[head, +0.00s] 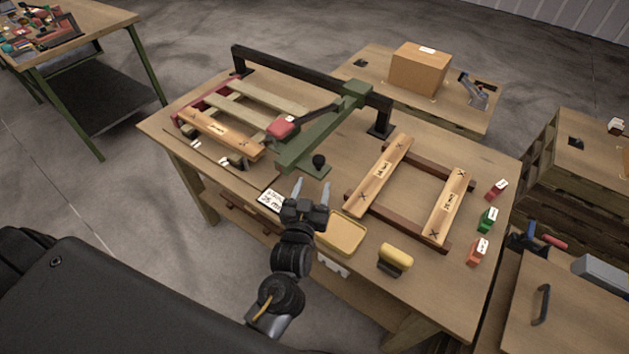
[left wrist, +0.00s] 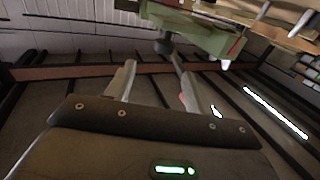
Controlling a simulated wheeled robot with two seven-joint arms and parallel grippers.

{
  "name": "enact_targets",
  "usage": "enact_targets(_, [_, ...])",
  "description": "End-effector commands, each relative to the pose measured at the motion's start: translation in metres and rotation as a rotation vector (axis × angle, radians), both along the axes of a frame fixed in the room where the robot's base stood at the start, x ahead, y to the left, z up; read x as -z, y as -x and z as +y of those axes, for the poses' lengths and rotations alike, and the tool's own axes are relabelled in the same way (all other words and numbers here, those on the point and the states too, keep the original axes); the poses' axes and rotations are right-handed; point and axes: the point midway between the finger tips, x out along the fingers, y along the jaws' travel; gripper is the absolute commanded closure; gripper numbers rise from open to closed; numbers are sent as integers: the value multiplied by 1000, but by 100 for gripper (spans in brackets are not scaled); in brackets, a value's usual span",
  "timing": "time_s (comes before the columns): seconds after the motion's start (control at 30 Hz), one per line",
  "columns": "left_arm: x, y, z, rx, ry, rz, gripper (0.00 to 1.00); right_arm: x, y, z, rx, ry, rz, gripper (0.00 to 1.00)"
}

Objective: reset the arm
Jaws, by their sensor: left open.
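My left gripper (head: 311,187) is open and empty in the head view. Its fingers point up and away over the near edge of the workbench (head: 300,88), between a white label card (head: 273,199) and a yellow tray (head: 342,234). In the left wrist view the two fingers (left wrist: 155,82) stand apart with nothing between them. A green arm with a dark round knob (head: 319,160) is just beyond the fingertips; the knob also shows in the left wrist view (left wrist: 164,46). My right gripper shows in neither view.
A black rail (head: 310,77) spans the bench's back. A slatted wooden frame (head: 219,133) lies left, another wooden frame (head: 408,190) right. A yellow-topped block (head: 396,258) and red, green and orange tagged blocks (head: 488,219) lie along the right. A cardboard box (head: 420,67) stands behind.

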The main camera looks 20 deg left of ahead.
Motion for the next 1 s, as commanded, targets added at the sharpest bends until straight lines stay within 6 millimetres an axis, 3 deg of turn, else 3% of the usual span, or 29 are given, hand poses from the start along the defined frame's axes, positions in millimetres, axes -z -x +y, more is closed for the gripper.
enact_targets(0.53, [0, 2, -1, 1, 0, 1, 47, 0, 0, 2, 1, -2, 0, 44])
enact_targets(0.67, [8, 8, 1, 24, 9, 51, 47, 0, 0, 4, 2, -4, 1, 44])
enact_targets(0.77, [25, 25, 4, 79, 27, 177, 47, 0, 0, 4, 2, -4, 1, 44])
enact_targets(1.0, [76, 113, 15, 226, 50, 651, 47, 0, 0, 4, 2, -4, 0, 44])
